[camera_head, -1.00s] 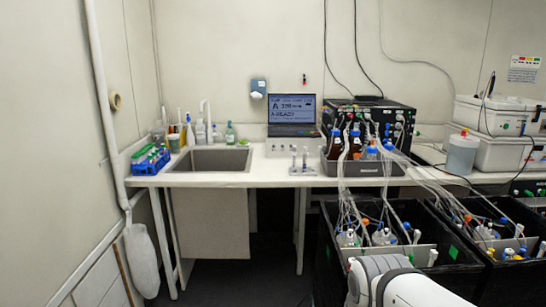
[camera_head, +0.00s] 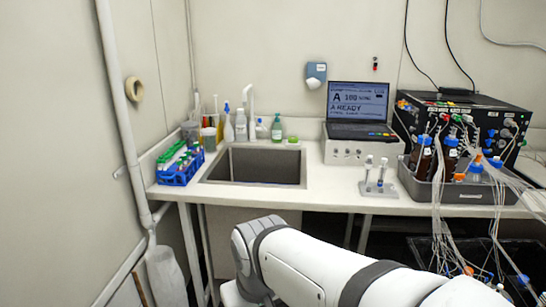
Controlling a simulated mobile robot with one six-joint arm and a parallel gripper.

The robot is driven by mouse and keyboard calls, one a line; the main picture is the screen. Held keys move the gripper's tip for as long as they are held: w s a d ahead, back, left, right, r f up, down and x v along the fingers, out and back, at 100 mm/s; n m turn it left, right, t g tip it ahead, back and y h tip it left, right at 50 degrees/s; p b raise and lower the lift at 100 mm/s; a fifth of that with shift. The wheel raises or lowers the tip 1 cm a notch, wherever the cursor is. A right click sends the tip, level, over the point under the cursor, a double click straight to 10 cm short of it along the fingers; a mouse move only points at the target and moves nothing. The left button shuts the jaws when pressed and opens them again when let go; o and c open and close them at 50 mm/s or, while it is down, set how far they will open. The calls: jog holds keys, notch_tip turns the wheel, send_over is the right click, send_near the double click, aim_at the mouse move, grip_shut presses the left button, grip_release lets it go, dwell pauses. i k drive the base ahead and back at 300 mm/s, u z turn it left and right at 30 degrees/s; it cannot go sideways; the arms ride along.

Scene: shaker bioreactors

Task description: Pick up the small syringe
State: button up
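Two slim upright pieces that look like syringes stand in a small grey holder (camera_head: 377,191) on the bench, right of the sink. The left one (camera_head: 368,166) and the right one (camera_head: 382,170) are close in size, and I cannot tell which is the small syringe. My white arm crosses the lower middle of the head view, in front of the bench. My gripper is out of view, so its fingers and anything in them are hidden.
A sink (camera_head: 262,167) lies left of the holder, with a blue tube rack (camera_head: 180,176) beyond it. A laptop (camera_head: 357,107) sits on a white box behind the holder. A grey tray (camera_head: 470,194) of bottles and trailing tubes stands close on the right.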

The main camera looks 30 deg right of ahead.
aim_at(382, 169)
jog(key=z, duration=0.4)
jog(key=i, duration=1.4)
jog(key=z, duration=0.9)
jog(key=i, duration=0.3)
jog(key=z, duration=0.3)
jog(key=k, duration=0.75)
jog(key=z, duration=0.2)
jog(key=i, duration=0.8)
jog(key=u, duration=0.05)
